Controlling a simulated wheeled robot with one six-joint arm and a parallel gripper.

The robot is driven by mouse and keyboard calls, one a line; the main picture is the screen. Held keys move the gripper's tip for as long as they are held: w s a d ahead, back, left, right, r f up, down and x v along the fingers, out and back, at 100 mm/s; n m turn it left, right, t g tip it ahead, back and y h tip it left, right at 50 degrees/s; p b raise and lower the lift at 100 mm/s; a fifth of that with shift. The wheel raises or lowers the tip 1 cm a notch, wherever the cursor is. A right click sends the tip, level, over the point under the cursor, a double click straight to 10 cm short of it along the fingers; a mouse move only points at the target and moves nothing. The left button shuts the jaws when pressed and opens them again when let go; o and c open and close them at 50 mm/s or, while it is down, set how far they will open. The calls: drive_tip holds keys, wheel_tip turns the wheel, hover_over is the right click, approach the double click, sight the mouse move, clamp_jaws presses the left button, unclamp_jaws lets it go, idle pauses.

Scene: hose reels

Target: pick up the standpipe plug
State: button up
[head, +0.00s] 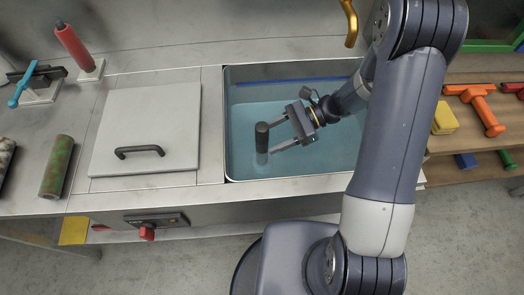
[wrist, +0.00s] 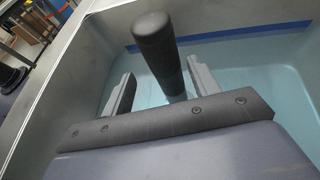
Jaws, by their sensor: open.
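The standpipe plug (head: 262,137) is a dark upright cylinder in the water-filled sink (head: 226,120), near the sink's left side. Its lower part shows paler through the water. My gripper (head: 273,136) is open, reaching in from the right, with its fingertips at the plug. In the wrist view the plug (wrist: 158,45) rises between the two spread fingers of my gripper (wrist: 162,85), nearer the right one. A gap shows on the left, and I cannot tell whether the right finger touches. The plug's foot is hidden in the wrist view.
A pale lid with a black handle (head: 140,152) lies left of the sink. A brass spout (head: 350,22) hangs behind the sink. Shelves with orange tools (head: 485,110) are at right.

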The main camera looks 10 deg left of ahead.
sight(262, 147)
drive_tip(key=x, duration=0.5)
drive_tip(key=shift+w+a+r+p, duration=0.1)
drive_tip(key=shift+w+a+p, duration=0.15)
drive_tip(key=shift+p, duration=0.05)
clamp_jaws()
idle(0.4)
